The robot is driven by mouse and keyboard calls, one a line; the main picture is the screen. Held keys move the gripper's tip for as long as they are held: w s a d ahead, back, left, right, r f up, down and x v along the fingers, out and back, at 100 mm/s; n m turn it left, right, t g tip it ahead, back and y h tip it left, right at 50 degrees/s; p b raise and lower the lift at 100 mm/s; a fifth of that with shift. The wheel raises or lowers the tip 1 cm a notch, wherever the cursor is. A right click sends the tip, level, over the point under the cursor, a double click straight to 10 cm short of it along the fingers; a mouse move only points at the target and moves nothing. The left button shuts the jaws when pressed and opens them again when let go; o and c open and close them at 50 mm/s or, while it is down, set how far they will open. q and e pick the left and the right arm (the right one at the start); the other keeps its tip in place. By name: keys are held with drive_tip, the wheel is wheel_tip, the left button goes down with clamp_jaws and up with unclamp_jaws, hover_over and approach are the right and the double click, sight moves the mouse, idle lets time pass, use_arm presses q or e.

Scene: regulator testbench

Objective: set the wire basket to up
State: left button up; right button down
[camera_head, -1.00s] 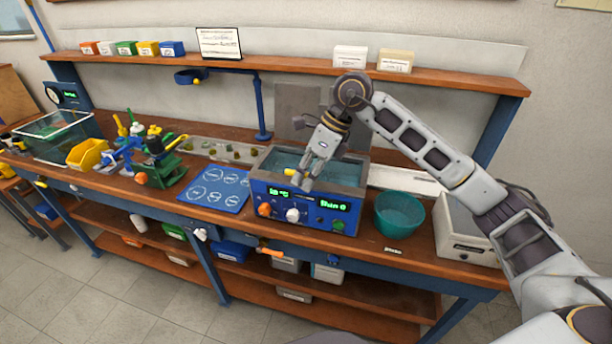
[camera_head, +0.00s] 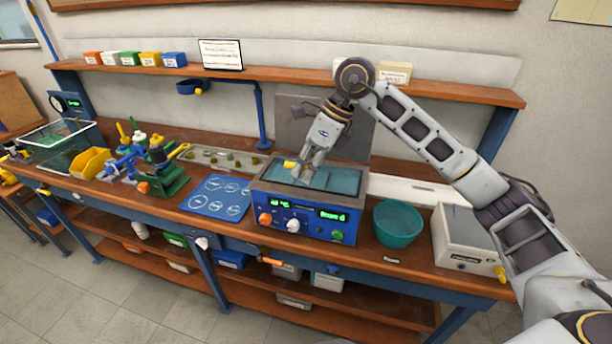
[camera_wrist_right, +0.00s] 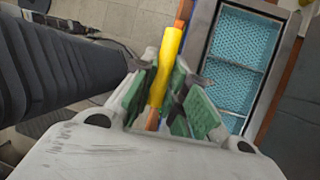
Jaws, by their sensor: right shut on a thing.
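The blue bath unit (camera_head: 305,215) stands on the bench with a grey rim and green-lit displays. A teal surface (camera_head: 325,180) fills its opening; in the right wrist view it is a teal mesh (camera_wrist_right: 235,45), seemingly the wire basket, framed by the grey rim. A yellow handle (camera_head: 290,164) shows at my right gripper (camera_head: 306,178), above the front left of the tank. In the right wrist view my right gripper (camera_wrist_right: 163,90) is shut on this yellow handle (camera_wrist_right: 165,65), between green finger pads. The handle's link to the basket is hidden. My left gripper is out of view.
A teal bowl (camera_head: 398,222) stands right of the bath, with a white box (camera_head: 465,238) farther right. A blue mat (camera_head: 218,196) lies to the left. A grey panel (camera_head: 330,125) stands behind the tank, under a wooden shelf (camera_head: 290,82).

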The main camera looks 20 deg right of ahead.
drive_tip(key=shift+r, duration=0.65)
drive_tip(key=c, duration=1.5)
unclamp_jaws()
drive_tip(key=shift+o, duration=0.2)
drive_tip(key=v, duration=1.2)
